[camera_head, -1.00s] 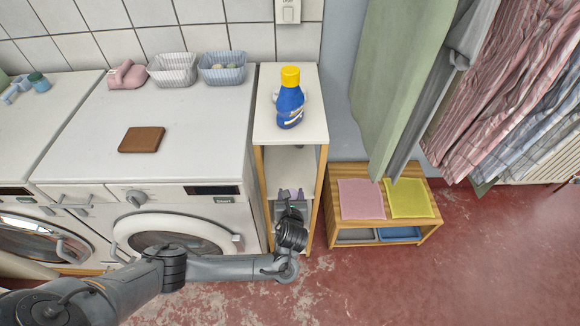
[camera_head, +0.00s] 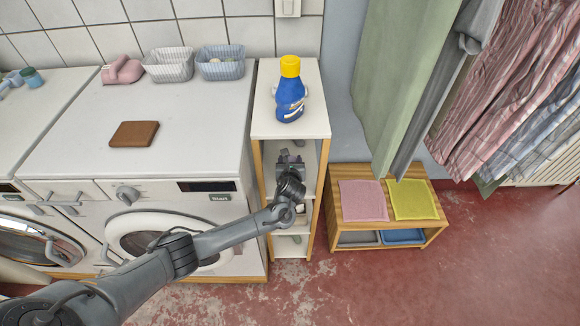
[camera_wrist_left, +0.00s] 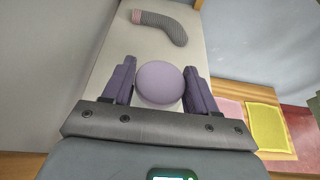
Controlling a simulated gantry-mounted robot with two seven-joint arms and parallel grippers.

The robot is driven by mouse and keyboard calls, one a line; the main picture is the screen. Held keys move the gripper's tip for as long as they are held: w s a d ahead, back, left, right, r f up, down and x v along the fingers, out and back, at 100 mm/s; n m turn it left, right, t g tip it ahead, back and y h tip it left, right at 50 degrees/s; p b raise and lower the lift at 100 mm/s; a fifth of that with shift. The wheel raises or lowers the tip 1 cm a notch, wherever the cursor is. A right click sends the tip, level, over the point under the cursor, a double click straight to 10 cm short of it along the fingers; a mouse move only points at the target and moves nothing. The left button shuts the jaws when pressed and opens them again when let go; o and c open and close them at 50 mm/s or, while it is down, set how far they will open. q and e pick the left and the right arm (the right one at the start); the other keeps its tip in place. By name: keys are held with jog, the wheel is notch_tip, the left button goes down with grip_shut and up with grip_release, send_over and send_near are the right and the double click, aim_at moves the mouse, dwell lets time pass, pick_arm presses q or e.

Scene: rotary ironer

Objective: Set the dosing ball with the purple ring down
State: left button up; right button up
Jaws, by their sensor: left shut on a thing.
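My left gripper (camera_head: 289,160) reaches into the open front of the narrow shelf unit (camera_head: 290,128), below its white top board. In the left wrist view, the gripper (camera_wrist_left: 160,92) is shut on a round purple thing (camera_wrist_left: 160,80), which I take for the dosing ball. Its face fills the space between the two purple-grey fingers, and its lower side is hidden. A pale shelf board (camera_wrist_left: 120,50) lies beyond it; I cannot tell whether the ball touches it. In the head view the ball cannot be made out. My right gripper is not in view.
A grey ribbed sock-like thing with a pink end (camera_wrist_left: 160,25) lies farther along the shelf board. A blue bottle with a yellow cap (camera_head: 290,95) stands on the unit's top. A washing machine (camera_head: 150,180) is left; a wooden bench (camera_head: 362,230) with pink and yellow cloths is right.

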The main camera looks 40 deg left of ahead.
pick_arm(q)
jog(key=shift+f, duration=1.05)
jog(key=shift+f, duration=0.15)
jog(key=o, duration=1.1)
jog(key=shift+c, duration=0.2)
